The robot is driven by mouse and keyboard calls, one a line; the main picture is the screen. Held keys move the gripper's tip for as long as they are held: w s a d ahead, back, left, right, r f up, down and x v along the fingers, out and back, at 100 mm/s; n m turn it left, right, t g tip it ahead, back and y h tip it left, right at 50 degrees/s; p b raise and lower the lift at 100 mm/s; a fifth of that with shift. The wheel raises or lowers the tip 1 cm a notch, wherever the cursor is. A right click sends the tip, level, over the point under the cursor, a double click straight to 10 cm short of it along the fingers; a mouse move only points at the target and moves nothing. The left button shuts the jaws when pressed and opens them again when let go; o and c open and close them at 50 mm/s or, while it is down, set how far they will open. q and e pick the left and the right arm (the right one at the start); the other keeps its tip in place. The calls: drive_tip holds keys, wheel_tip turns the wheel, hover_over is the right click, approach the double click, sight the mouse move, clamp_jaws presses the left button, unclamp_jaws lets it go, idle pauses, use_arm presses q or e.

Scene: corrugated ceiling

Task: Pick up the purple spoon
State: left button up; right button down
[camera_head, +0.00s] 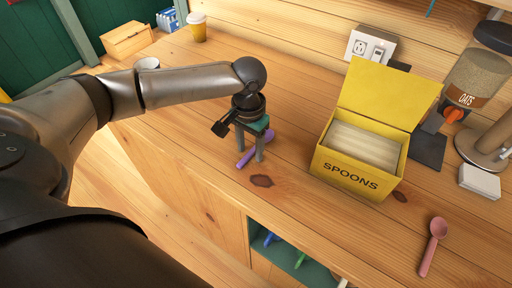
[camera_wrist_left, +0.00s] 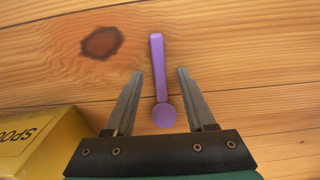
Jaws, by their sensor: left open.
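The purple spoon (camera_head: 247,155) lies on the wooden counter in the head view, partly hidden by my left gripper. In the left wrist view the purple spoon (camera_wrist_left: 158,70) lies with its round bowl toward me and its handle pointing away. My left gripper (camera_head: 251,161) points down over it, with its fingers apart on either side of the spoon. In the left wrist view the left gripper (camera_wrist_left: 160,75) is open and empty, and the spoon shows between its fingers. I cannot tell how high the fingertips are above the counter. My right gripper is not in view.
A yellow box labelled SPOONS (camera_head: 358,182) stands open to the right of the gripper. A pink spoon (camera_head: 433,245) lies at the right front. An oats dispenser (camera_head: 467,90) stands at the back right.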

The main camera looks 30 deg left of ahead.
use_arm(q)
clamp_jaws()
idle(0.3)
idle(0.4)
